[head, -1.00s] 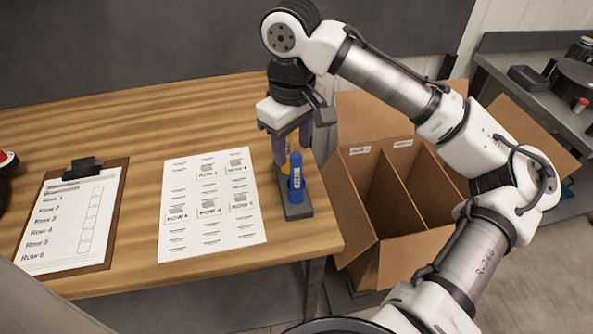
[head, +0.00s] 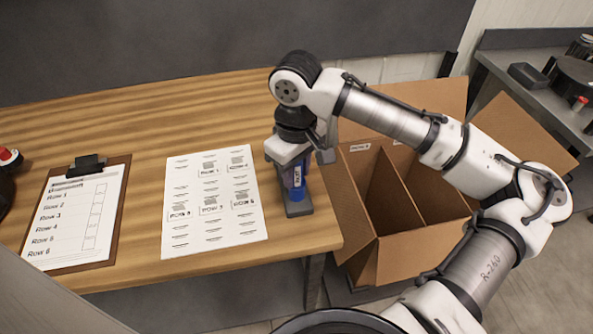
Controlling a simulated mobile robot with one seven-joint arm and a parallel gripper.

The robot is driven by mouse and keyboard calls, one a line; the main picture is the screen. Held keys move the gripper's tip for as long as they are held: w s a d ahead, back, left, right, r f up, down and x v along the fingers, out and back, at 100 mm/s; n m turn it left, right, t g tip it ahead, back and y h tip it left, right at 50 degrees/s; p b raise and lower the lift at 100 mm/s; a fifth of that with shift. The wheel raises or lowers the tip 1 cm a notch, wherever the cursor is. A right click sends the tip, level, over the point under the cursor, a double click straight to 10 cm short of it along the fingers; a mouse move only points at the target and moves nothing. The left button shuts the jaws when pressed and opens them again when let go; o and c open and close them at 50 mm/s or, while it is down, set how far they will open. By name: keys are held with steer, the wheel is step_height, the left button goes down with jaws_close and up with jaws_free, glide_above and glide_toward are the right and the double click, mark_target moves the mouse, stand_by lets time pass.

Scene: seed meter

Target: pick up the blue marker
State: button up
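The blue marker (head: 297,182) stands upright in a small dark holder (head: 298,210) near the right end of the wooden table. My gripper (head: 296,172) is lowered over the holder from above, with its fingers at the marker's upper part. The fingers and the marker overlap in the view, so I cannot tell whether they touch or grip it. The marker's top is hidden by the gripper. The yellow item behind the marker is hidden now.
A label sheet (head: 213,204) lies left of the holder. A clipboard (head: 77,213) with a row list lies further left. An open divided cardboard box (head: 405,252) stands right of the table. A grey side bench (head: 535,92) is at the upper right.

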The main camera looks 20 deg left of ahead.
jaws_close()
steer(key=shift+r, duration=0.1)
